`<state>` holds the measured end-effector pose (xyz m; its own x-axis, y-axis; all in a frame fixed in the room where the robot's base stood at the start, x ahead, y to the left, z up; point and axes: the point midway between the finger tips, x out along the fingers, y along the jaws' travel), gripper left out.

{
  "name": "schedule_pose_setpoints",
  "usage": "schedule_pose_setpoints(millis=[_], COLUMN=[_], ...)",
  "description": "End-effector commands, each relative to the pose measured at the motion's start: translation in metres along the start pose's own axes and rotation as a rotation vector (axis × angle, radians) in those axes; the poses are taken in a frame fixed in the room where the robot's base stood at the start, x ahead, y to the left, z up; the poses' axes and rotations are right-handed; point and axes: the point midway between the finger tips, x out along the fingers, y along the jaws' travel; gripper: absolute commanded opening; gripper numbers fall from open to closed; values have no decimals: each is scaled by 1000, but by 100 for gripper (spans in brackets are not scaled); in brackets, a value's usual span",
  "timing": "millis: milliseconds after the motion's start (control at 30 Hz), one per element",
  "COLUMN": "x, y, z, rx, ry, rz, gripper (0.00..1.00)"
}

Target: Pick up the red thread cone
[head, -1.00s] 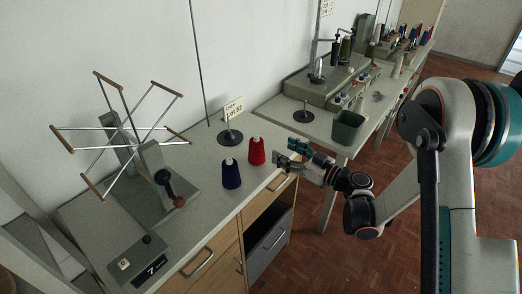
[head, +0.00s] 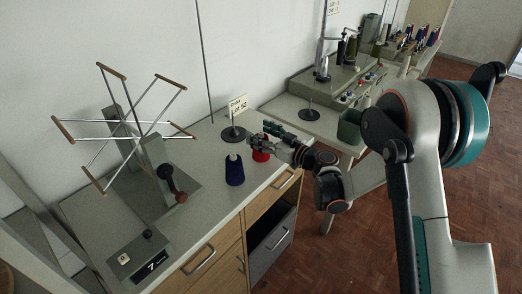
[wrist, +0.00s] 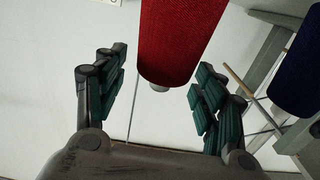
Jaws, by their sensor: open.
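The red thread cone (head: 260,148) stands on the grey cabinet top, partly hidden by my gripper in the head view. In the wrist view the red thread cone (wrist: 178,40) fills the upper middle, its pale tip lying between the fingers. My gripper (head: 268,134) is open, with its fingers at the cone. In the wrist view my gripper (wrist: 155,92) shows one green-padded finger on each side of the cone, with gaps and no clear contact.
A dark blue thread cone (head: 235,172) stands close to the left of the red one. A yarn swift (head: 122,125) is at left.

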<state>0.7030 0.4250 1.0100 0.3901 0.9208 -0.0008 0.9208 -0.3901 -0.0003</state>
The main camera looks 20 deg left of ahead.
Motion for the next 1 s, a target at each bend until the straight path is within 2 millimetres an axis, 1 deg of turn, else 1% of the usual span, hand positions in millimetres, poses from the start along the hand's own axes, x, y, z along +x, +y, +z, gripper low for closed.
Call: schedule_pose_setpoints(millis=[200,367,400,467,500,800,867,1000], x=[1,1,1,1,1,1,1,1], y=[0,0,0,0,0,0,0,0], z=[-1,0,0,0,0,-2,-4,-16], rx=[0,0,0,0,0,0,0,0], ry=[0,0,0,0,0,0,0,0], rz=[0,0,0,0,0,0,0,0], gripper=[64,28,19,5,0,0,0,0])
